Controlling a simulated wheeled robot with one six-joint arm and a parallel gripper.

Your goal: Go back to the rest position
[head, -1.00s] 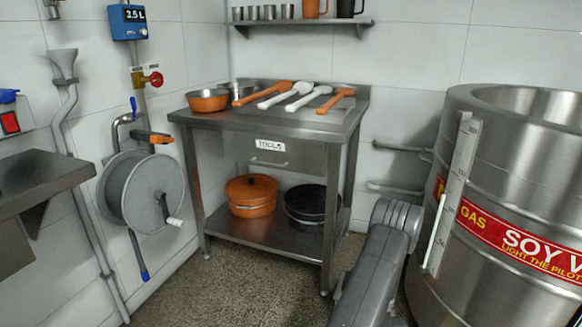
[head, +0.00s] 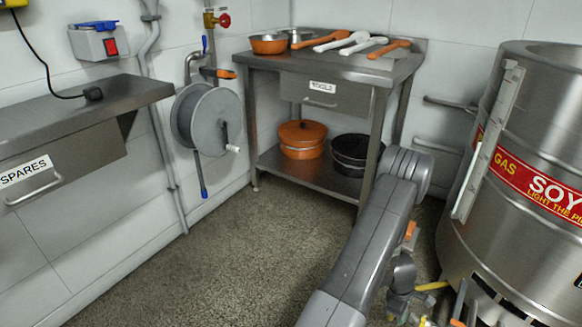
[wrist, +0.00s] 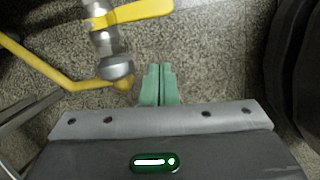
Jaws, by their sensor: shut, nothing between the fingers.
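My gripper (wrist: 158,84) shows in the wrist view with its two green fingers together and nothing between them. It points toward the speckled floor. A metal valve (wrist: 110,50) with a yellow lever handle and a yellow pipe is close by, to the left of the fingers. I cannot tell whether the fingers are clear of it by much. In the head view my grey arm reaches up from the bottom middle and bends down at the right; the fingers cannot be made out there.
A steel drum (head: 535,190) with a red SOY label stands at the right, close to my arm. A tools table (head: 330,68) with pots below is behind it. A spares bench (head: 80,105) and hose reel (head: 207,120) are at the left. The middle floor (head: 230,250) is clear.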

